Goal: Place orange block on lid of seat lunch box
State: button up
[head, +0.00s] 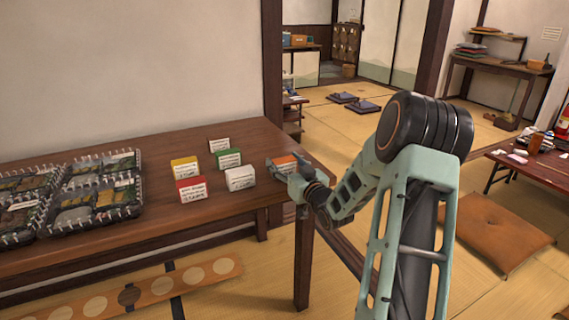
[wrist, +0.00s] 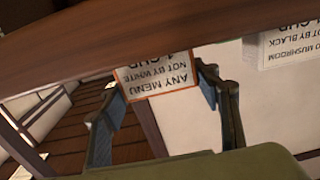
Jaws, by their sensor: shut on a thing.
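The orange block (head: 284,162) is at the right end of the long wooden table, with a white printed face. My gripper (head: 292,176) is shut on it. In the wrist view the white face of the orange block (wrist: 158,78), with an orange edge and upside-down lettering, sits between the two fingers of my gripper (wrist: 160,82). I cannot tell whether the block touches the table. Lunch boxes (head: 97,212) with clear covers stand at the table's left. I cannot tell which lunch box is the seat one. A low table (head: 499,172) at right holds small items too unclear to name.
Yellow (head: 185,168), green (head: 228,158), red (head: 191,190) and white (head: 240,179) blocks stand on the long table (head: 150,153), left of my gripper. A brown cushion (head: 497,233) lies on the tatami before the low table. Tatami floor between the tables is partly clear.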

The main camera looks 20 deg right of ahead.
jog(key=o, duration=1.1)
jog(key=shift+r+p, duration=0.1)
jog(key=shift+p, duration=0.4)
